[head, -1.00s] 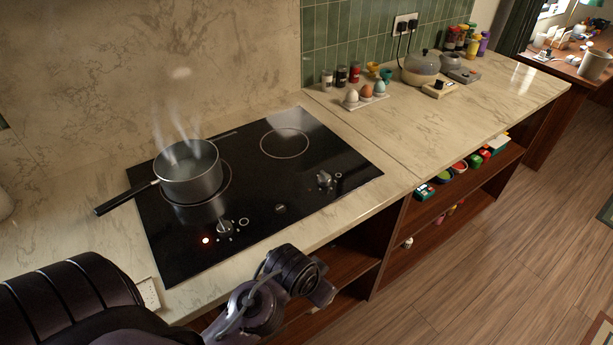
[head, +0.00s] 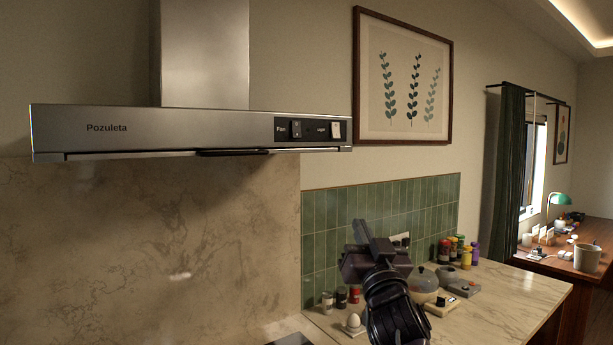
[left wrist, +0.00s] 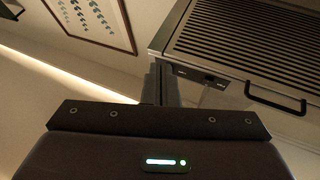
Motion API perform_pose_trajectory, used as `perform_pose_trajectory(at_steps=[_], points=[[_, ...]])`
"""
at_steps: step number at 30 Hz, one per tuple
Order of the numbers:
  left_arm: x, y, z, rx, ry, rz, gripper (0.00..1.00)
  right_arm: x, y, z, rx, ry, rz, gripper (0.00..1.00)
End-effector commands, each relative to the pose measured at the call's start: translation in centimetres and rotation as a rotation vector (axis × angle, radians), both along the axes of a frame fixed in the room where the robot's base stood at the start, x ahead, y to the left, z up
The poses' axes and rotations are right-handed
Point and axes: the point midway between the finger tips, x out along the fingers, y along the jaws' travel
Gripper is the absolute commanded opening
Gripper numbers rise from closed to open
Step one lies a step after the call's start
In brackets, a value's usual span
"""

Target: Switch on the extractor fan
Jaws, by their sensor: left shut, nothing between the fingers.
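The extractor hood (head: 190,130) is a steel bar on the wall in the head view. Its dark panel at the right end holds a dark rocker switch (head: 296,128) labelled "Fan" and a pale switch (head: 336,131) beside it. My left gripper (head: 361,230) points upward, shut and empty, below and right of the panel, apart from it. In the left wrist view the fingers (left wrist: 160,84) stand near the hood's front edge, with the small panel (left wrist: 208,78) and the slatted underside (left wrist: 245,45) beyond. My right gripper is not in view.
A framed plant picture (head: 403,78) hangs right of the hood. Below my left arm, the counter (head: 500,300) carries a kettle (head: 422,284), spice jars and an egg (head: 353,321). The space in front of the hood is clear.

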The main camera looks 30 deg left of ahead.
Motion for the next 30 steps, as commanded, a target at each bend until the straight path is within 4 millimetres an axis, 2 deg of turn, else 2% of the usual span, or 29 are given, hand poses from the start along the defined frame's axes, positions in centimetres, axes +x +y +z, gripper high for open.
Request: perform_pose_trajectory(at_steps=[1,3,6,9,13,23,30], points=[[-0.8,0.2,2.6,0.020,-0.052,0.064,0.00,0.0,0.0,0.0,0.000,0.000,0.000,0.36],[-2.1,0.4,5.4,0.044,-0.108,0.153,0.00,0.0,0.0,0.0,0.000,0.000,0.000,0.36],[-3.8,0.6,8.1,0.067,-0.164,0.254,0.00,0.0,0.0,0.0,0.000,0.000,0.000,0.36],[-5.0,0.6,9.7,0.078,-0.196,0.320,0.00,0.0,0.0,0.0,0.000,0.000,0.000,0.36],[-5.6,0.6,10.5,0.085,-0.212,0.355,0.00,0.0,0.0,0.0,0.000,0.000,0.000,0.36],[-5.6,0.7,10.6,0.085,-0.212,0.356,0.00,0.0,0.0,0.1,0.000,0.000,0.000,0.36],[-4.9,2.6,12.6,0.086,-0.213,0.359,0.00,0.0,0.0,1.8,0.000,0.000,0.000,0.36]])
